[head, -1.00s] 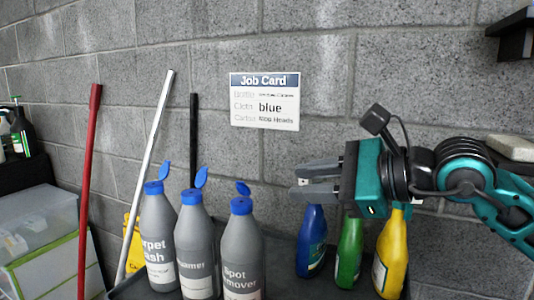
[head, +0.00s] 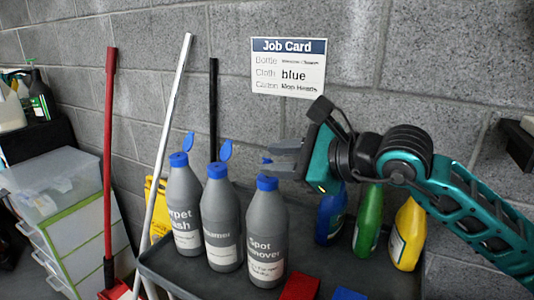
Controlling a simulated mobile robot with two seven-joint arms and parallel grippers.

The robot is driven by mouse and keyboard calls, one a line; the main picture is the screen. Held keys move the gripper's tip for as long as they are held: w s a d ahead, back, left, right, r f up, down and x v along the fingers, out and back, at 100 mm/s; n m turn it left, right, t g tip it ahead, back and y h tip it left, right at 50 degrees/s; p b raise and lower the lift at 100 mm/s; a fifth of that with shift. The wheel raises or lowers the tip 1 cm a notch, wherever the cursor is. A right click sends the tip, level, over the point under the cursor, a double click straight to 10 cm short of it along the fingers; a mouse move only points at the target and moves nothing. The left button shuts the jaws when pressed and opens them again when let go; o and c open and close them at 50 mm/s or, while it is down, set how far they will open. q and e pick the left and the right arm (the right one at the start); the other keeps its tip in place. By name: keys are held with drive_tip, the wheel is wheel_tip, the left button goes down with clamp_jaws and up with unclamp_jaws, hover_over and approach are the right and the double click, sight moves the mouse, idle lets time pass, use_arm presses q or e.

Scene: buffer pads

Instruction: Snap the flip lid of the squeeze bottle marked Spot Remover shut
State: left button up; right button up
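The grey squeeze bottle marked Spot Remover (head: 265,235) stands upright on the dark tray, rightmost of three grey bottles. Its blue cap (head: 267,183) faces up. A small blue piece, which looks like its raised flip lid (head: 266,160), shows above the cap at my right gripper's fingertips. My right gripper (head: 270,158) comes in from the right just above this cap, with its fingers apart. Whether they touch the lid I cannot tell. My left gripper is not in view.
Two similar grey bottles with raised blue lids stand to the left, Carpet Wash (head: 186,215) and one ending in "amer" (head: 221,225). Red (head: 300,287) and blue (head: 349,294) items lie in front on the tray (head: 165,268).

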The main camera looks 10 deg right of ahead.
drive_tip(key=shift+x, duration=1.45)
drive_tip(key=shift+c, duration=0.2)
clamp_jaws()
